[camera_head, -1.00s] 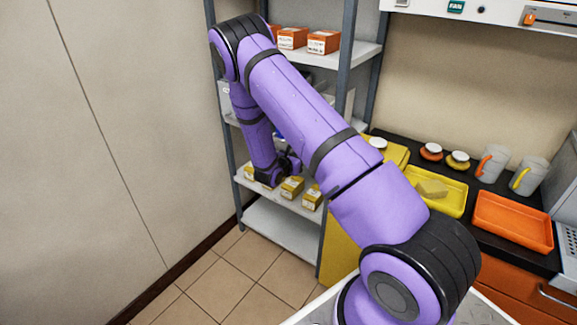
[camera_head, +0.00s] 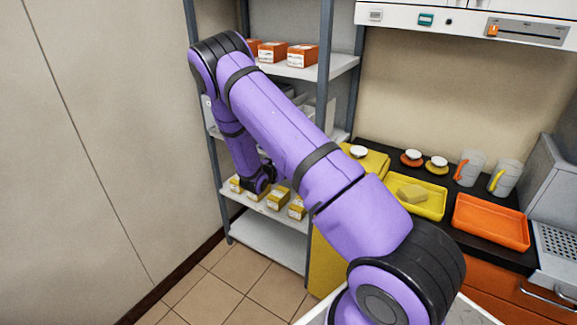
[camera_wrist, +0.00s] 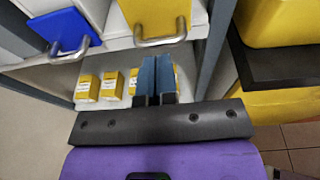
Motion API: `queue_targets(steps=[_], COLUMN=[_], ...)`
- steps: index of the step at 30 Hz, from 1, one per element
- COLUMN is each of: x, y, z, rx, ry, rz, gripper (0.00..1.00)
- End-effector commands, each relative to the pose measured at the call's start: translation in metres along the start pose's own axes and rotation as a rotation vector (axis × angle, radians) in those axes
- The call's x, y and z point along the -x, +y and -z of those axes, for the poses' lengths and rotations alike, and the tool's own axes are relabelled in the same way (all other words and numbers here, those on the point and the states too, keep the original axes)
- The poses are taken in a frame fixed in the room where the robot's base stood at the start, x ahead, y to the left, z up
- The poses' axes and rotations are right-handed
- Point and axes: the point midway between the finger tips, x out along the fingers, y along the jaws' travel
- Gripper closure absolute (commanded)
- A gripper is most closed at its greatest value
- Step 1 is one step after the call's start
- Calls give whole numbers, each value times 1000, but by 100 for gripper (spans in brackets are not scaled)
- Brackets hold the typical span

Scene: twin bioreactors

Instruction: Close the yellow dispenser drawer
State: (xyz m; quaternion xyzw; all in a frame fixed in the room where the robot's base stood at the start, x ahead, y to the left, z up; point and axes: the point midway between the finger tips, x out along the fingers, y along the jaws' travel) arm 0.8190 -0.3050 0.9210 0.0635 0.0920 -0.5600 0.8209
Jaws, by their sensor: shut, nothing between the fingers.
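The yellow drawer front (camera_wrist: 152,14) is at the top middle of the wrist view, in a white housing on a shelf, with a metal bar handle (camera_wrist: 160,41) on its lower edge. How far it stands out is hard to tell. A blue drawer front (camera_wrist: 62,28) with a like handle is to its left. My gripper (camera_wrist: 155,62) is shut and empty, its two blue fingers side by side just below the yellow drawer's handle in the picture. I cannot tell whether they touch it. In the head view my arm hides the fingers and the drawer.
Small yellow boxes (camera_wrist: 110,85) stand on the shelf below. A grey rack post (camera_wrist: 218,45) is close right of my fingers. Further right is the black counter (camera_wrist: 282,68), with yellow (camera_head: 432,207) and orange (camera_head: 490,222) trays. Floor is clear in front of the rack.

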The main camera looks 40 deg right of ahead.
Motion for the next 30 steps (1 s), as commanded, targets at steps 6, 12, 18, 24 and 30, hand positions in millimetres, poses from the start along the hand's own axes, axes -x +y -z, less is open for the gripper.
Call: queue_targets(steps=[6,12,18,24,30], x=[48,83,102,106,109], y=[3,3,2,2,-1], z=[1,1,2,2,-14], rx=[2,2,2,2,-43], ry=[2,4,4,4,12], rz=[-3,-2,-1,-1,29], gripper=[100,100,100,100,100])
